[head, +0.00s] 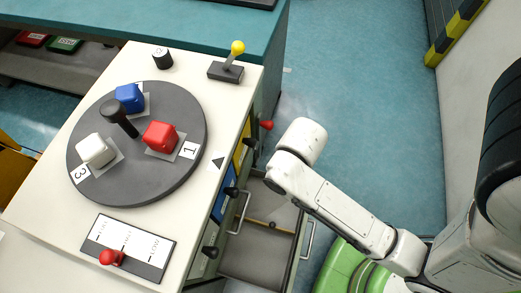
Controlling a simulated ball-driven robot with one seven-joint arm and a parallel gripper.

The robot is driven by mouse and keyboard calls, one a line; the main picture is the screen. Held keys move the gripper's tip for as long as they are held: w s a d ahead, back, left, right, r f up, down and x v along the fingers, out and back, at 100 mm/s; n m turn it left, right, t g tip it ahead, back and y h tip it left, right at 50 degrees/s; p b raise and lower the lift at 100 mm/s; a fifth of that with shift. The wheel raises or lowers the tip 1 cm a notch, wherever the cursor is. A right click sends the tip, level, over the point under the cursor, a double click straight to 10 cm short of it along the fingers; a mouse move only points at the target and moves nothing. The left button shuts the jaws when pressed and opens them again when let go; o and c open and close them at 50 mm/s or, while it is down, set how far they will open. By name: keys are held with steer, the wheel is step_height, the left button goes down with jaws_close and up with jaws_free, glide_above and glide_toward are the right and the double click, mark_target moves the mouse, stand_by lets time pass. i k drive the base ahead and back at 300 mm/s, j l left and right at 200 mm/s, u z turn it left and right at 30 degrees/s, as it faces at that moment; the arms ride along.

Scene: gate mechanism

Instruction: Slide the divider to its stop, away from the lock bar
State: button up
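An open drawer (257,261) juts out from the right side of the white cabinet, below its top. A thin wall crosses the drawer with a small dark knob (272,224) near it; this may be the divider, but I cannot tell for sure. I cannot make out the lock bar. My white arm reaches in from the right, and its rounded far end is above and to the right of the drawer. The fingers of my gripper do not show.
The cabinet top (190,75) carries a grey turntable (115,185) with blue, red and white cubes. A yellow-knobbed lever (237,48) and a red-knobbed slider (112,257) also stand there. Dark and red knobs (266,125) stick out from the cabinet side. Blue floor (365,100) is clear.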

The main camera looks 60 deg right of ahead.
mark_target(272, 226)
steer(key=j+z, duration=0.4)
steer(key=k+j+z, duration=0.15)
steer(key=j+z, duration=0.25)
steer(key=k+j+z, duration=0.2)
steer(key=z, duration=0.25)
steer(key=k+j+z, duration=0.15)
steer(key=k+j, duration=0.45)
steer(key=j, duration=0.3)
steer(key=k+j+z, duration=0.15)
steer(key=k+j, duration=0.5)
steer(key=j, duration=0.15)
steer(key=i+j+u, duration=0.1)
steer(key=i, duration=0.35)
steer(key=i+j, duration=0.1)
steer(key=i, duration=0.3)
steer(key=u, duration=0.05)
